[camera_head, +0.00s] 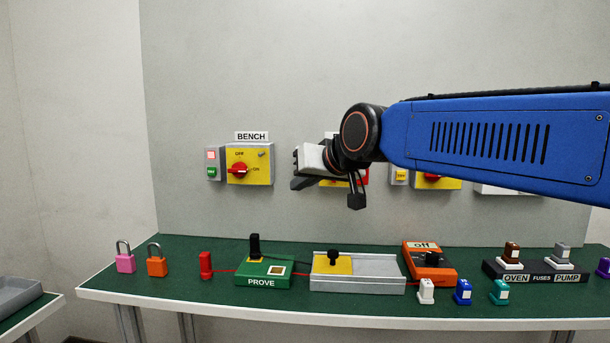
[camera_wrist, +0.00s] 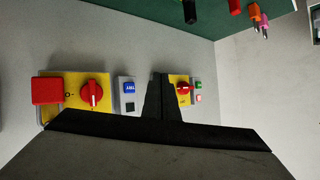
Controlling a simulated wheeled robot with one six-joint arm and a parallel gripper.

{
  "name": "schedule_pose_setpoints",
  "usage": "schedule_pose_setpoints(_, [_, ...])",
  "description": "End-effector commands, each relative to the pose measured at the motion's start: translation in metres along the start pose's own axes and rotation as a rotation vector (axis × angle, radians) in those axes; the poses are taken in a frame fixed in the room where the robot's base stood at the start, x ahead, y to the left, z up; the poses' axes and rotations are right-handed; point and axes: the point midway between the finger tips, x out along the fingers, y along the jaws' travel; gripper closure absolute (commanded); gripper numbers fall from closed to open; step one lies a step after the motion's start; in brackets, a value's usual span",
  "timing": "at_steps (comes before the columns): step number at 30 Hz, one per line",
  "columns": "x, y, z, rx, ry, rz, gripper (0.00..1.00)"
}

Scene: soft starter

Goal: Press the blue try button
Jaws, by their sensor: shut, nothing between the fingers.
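The blue TRY button (camera_wrist: 130,87) is on a small grey plate with a black square beside it, in the wrist view. It sits on the wall between two yellow switch panels. In the head view it is hidden behind my gripper and arm. My gripper (camera_head: 300,181) is shut and empty, in front of the wall just right of the BENCH panel. In the wrist view its black fingers (camera_wrist: 160,82) show just right of the blue button. They look apart from it, though the exact gap cannot be told.
The yellow BENCH panel (camera_head: 250,164) with a red knob is left of my gripper. Another yellow panel (camera_wrist: 78,92) carries a red box (camera_wrist: 46,91). Below, a green-topped bench (camera_head: 200,257) holds padlocks, a PROVE box (camera_head: 264,272), an orange meter (camera_head: 430,262) and fuses. The wall space above is clear.

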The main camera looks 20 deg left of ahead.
Motion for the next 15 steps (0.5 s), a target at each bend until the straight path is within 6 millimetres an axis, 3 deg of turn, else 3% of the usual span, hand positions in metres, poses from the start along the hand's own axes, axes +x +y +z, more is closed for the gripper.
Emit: schedule_pose_setpoints(15, [0.033, 0.025, -0.024, 0.002, -0.001, 0.002, 1.00])
